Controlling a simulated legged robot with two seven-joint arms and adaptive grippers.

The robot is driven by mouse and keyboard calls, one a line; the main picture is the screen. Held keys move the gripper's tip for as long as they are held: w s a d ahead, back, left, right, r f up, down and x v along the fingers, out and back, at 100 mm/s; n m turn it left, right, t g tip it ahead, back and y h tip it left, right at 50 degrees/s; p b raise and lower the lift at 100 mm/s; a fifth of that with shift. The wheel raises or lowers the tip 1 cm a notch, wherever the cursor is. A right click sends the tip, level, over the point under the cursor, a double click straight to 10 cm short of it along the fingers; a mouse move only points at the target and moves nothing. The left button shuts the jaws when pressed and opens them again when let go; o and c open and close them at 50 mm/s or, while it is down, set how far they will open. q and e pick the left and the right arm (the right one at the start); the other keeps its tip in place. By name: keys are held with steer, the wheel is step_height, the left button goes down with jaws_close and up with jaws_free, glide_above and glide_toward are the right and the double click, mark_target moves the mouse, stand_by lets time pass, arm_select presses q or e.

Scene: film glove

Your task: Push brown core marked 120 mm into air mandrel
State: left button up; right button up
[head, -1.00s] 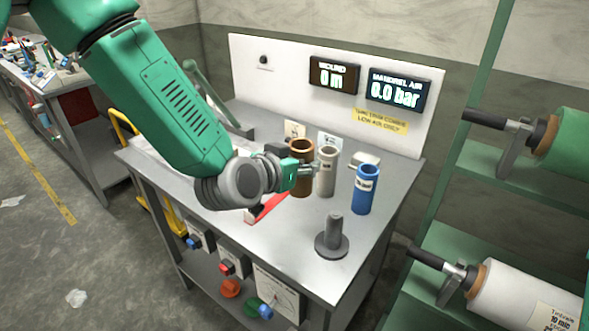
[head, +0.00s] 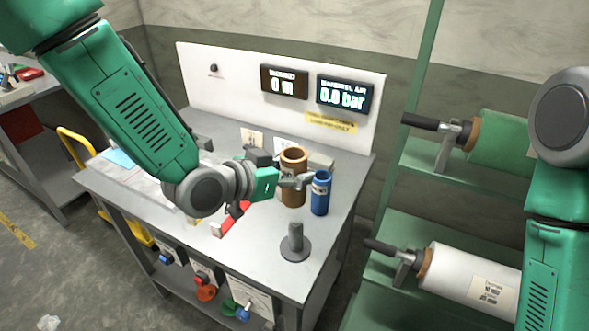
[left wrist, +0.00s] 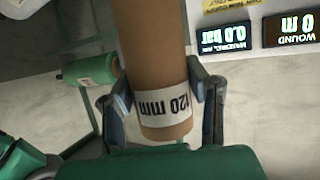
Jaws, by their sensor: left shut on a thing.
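The brown core (head: 293,162) is an upright tube on or just above the bench, left of the blue core (head: 320,200). My left gripper (head: 297,183) is shut on it. In the left wrist view the brown core (left wrist: 150,60) stands between the two fingers (left wrist: 160,100), its white "120 mm" label upside down. I cannot tell whether its lower end touches the bench. A grey upright post on a round base (head: 295,247), apparently the air mandrel, stands empty at the bench's front right. My right gripper is out of view.
The bench (head: 265,262) has free room around the post. A red-handled item (head: 232,218) lies left of it. Displays on the back panel read 0 m (head: 284,82) and 0.0 bar (head: 344,95). A green rack with a green roll (head: 500,142) and white roll (head: 470,280) stands right.

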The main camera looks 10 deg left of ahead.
mark_target(290, 229)
arm_select(q)
steer(key=f+b, duration=0.2)
steer(key=f, duration=0.1)
steer(key=f+b, duration=0.2)
steer(key=shift+d+f, duration=0.1)
steer(key=shift+d, duration=0.25)
steer(key=shift+a+f, duration=0.1)
steer(key=shift+f, duration=0.1)
steer(key=shift+a, duration=0.15)
steer(key=shift+d, duration=0.2)
steer(key=shift+a, duration=0.15)
steer(key=shift+f+b, duration=4)
steer(key=shift+f, duration=1.35)
steer(key=o, duration=1.2)
